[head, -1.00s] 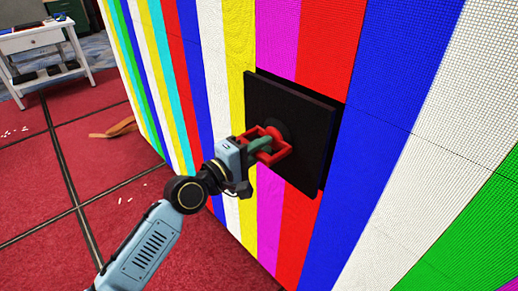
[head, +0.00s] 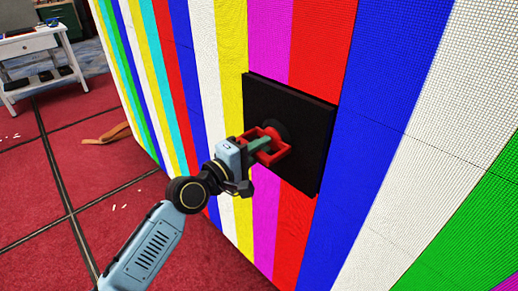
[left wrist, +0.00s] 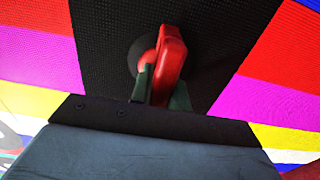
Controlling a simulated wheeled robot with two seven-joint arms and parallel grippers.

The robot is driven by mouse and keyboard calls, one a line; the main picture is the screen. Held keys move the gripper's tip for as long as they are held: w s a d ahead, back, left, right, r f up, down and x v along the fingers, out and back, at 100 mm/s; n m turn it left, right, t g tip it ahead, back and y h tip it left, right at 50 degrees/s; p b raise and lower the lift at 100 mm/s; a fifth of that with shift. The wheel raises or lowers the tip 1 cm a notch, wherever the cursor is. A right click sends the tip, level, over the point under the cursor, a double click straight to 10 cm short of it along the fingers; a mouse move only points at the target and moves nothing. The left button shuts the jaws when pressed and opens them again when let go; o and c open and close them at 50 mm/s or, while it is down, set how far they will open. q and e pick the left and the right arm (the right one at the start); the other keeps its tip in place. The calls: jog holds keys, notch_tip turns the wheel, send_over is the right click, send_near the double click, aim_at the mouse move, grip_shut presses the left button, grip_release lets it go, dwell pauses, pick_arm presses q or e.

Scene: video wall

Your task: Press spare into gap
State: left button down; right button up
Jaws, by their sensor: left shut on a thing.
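The spare, a black square panel (head: 305,140), stands upright against the striped video wall (head: 390,90), over the place of the gap. Its side edge shows, so it looks slightly proud of the wall; I cannot tell how deep it sits. A red suction-cup handle (head: 283,151) is on its face. My left gripper (head: 260,146), with green fingers, is shut on this handle. In the left wrist view, the gripper (left wrist: 160,92) holds the red handle (left wrist: 172,55) in front of the black panel (left wrist: 100,45). The gap is hidden behind the panel. My right gripper is out of view.
The lit wall surrounds the panel with coloured stripes. A white side table (head: 30,46) stands at the far left. A brown strap-like thing (head: 107,134) and small white bits (head: 120,207) lie on the red tiled floor. The floor left of my arm is mostly clear.

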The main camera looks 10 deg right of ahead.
pick_arm(q)
jog(key=shift+r, duration=0.25)
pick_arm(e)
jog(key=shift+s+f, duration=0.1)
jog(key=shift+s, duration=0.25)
pick_arm(q)
jog(key=shift+w+d, duration=0.1)
jog(key=shift+d, duration=0.05)
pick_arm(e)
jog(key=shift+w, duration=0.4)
pick_arm(q)
jog(key=shift+d, duration=0.1)
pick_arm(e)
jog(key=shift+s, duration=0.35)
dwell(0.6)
pick_arm(q)
jog(key=shift+w+d, duration=0.15)
jog(key=shift+w, duration=0.05)
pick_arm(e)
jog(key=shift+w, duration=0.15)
pick_arm(q)
jog(key=shift+w+d, duration=0.4)
jog(key=shift+d, duration=0.15)
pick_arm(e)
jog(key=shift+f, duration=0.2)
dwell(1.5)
